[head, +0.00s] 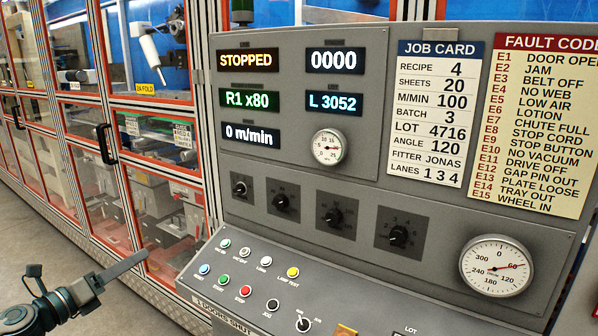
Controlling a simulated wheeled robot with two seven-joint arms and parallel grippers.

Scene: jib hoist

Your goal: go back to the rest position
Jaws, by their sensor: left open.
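My left gripper (92,272) is at the lower left, above the floor and in front of the glazed machine doors. One long dark finger points up and right toward the sloped button desk, apart from it. A shorter dark part stands up at its left. The gripper is open, and I see nothing held in it. My right gripper is not in view.
A grey control panel (370,185) fills the right, with lit displays, knobs and gauges. Its sloped button desk (225,290) juts out below. Orange-framed machine doors (105,215) with black handles run along the left. Floor (35,235) shows clear at lower left.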

